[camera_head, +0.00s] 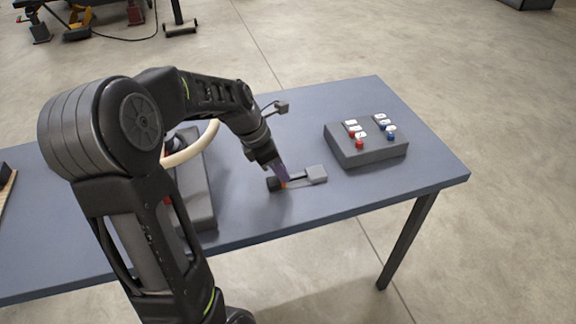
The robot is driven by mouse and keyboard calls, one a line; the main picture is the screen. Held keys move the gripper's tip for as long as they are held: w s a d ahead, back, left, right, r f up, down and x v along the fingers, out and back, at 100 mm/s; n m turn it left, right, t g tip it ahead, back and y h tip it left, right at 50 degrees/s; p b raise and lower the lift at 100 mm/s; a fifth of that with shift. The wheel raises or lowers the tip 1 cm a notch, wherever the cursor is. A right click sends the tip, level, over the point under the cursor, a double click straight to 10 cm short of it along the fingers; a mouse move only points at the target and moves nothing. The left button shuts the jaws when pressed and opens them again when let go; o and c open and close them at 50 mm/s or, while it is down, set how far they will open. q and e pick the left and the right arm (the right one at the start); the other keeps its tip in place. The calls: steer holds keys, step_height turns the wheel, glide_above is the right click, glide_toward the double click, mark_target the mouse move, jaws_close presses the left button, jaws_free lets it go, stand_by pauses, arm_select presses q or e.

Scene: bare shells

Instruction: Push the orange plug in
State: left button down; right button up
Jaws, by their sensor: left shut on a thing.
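My left gripper (281,174) reaches down to the blue table (350,192) near its front edge. It is shut on the orange plug (285,184), of which only a small orange patch shows between the fingertips and a dark round piece. A grey socket block (316,174) lies just right of the gripper, with a dark bar between it and the plug. The fingers hide most of the plug, so I cannot tell how far it sits in the block. My right gripper is not in view.
A dark grey box (366,152) with red and blue buttons and white labels stands at right. A small dark piece (282,107) is behind the gripper. Another grey box (201,205) with a cream curved tube (195,149) is partly hidden by my arm.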

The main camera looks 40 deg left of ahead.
mark_target(268, 182)
arm_select(q)
steer(key=c, duration=1.4)
jaws_free()
steer(key=shift+s+a, duration=0.2)
steer(key=shift+o, duration=0.8)
steer(key=v, duration=0.7)
steer(key=shift+r, duration=0.4)
